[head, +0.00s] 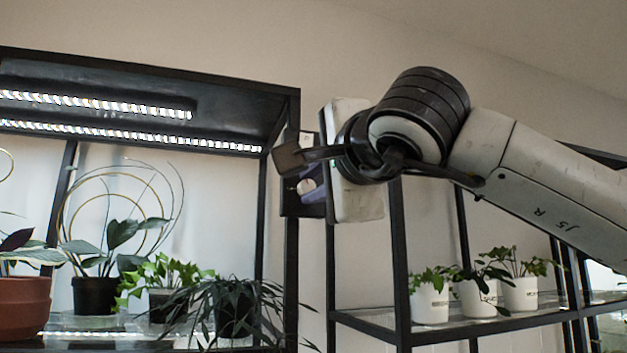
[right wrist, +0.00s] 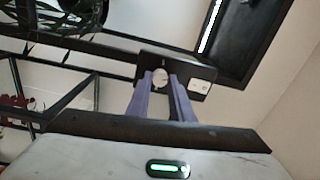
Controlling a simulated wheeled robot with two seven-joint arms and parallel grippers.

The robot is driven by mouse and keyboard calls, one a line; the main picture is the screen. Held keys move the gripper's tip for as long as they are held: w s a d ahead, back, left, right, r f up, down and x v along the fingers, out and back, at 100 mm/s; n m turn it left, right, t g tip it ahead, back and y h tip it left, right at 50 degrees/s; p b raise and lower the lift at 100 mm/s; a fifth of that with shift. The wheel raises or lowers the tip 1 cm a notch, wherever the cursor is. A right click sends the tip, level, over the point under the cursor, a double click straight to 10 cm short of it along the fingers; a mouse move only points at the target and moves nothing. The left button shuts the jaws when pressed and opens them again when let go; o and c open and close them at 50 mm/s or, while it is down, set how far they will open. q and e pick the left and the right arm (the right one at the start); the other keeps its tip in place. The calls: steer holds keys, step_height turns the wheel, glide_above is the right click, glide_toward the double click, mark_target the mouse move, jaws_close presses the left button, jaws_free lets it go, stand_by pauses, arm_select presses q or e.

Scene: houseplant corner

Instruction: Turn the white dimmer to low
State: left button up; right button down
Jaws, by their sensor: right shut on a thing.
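The white dimmer (head: 306,186) is a round knob on a dark control plate (head: 289,205) fixed to the post of the lit plant shelf. In the right wrist view the knob (right wrist: 160,78) sits between the two purple fingers of my right gripper (right wrist: 161,80), near their tips. My right gripper (head: 313,188) reaches in from the right and is shut on the knob. The knob's pointer and any low mark are too small to read. My left gripper is not in view.
A white rocker switch (right wrist: 201,88) is on the same plate, close beside the fingers. The lit shelf (head: 292,270) at left holds several plants, including a trailing dark one (head: 236,312). A second shelf (head: 398,270) with white pots (head: 429,304) stands below my right arm.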

steer(key=n+p, duration=0.1)
steer(key=n, duration=0.3)
steer(key=shift+r, duration=0.1)
steer(key=n, duration=0.2)
steer(key=n+p, duration=0.1)
steer(key=n, duration=0.1)
steer(key=shift+n+g+y, duration=0.3)
steer(key=shift+n, duration=0.1)
steer(key=n+p, duration=0.1)
steer(key=n, duration=0.1)
steer(key=shift+n, duration=1.9)
steer(key=shift+f+n, duration=0.2)
steer(key=shift+n, duration=0.1)
steer(key=c, duration=1.6)
jaws_free()
steer(key=shift+d+r, duration=0.1)
steer(key=shift+o, duration=0.2)
